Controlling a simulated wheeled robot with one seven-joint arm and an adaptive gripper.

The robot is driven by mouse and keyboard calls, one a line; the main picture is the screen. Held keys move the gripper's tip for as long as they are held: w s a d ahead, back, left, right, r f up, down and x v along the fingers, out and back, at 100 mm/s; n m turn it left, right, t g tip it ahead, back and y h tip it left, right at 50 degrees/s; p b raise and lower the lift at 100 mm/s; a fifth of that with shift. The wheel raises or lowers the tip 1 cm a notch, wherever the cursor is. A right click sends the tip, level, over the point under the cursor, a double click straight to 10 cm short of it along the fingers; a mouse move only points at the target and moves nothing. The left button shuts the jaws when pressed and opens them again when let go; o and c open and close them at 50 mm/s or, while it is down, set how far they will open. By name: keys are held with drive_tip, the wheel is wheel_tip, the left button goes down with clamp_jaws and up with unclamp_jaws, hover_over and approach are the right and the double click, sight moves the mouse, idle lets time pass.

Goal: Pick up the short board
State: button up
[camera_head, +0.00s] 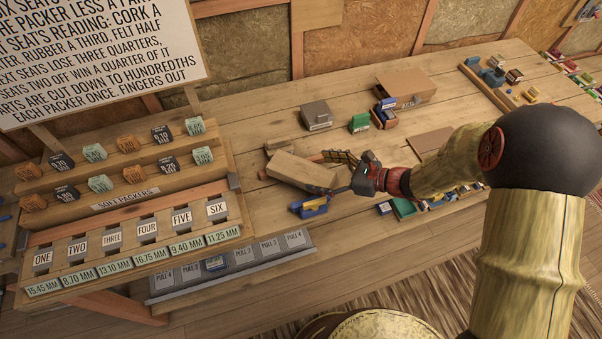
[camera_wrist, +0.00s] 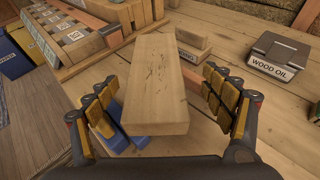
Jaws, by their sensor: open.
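In the wrist view the board (camera_wrist: 156,85) runs away from me between my two fingers. My gripper (camera_head: 350,170) is at the board's right end in the head view. In the wrist view my gripper (camera_wrist: 158,97) is open, with one yellow-padded finger on each side of the board. A gap shows on the right side; the left finger is close to the edge. Whether it touches is unclear.
A wood oil tin (camera_wrist: 279,56) stands to the right. A small labelled wood piece (camera_wrist: 193,62) lies beyond the board. The soft packers rack (camera_head: 130,205) stands at the left. A cardboard box (camera_head: 405,88) and small boxes stand behind. Bare bench (camera_head: 260,120) lies between.

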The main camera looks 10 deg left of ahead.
sight(302, 169)
drive_tip(key=x, duration=0.1)
drive_tip(key=b+x, duration=0.1)
drive_tip(key=x, duration=0.3)
drive_tip(key=shift+s+a+b, duration=0.3)
drive_tip(key=shift+b, duration=0.05)
drive_tip(key=shift+w+a+f, duration=0.1)
drive_tip(key=shift+w+a, duration=0.05)
drive_tip(key=shift+a, duration=0.35)
drive_tip(key=shift+c, duration=0.9)
drive_tip(key=c, duration=1.5)
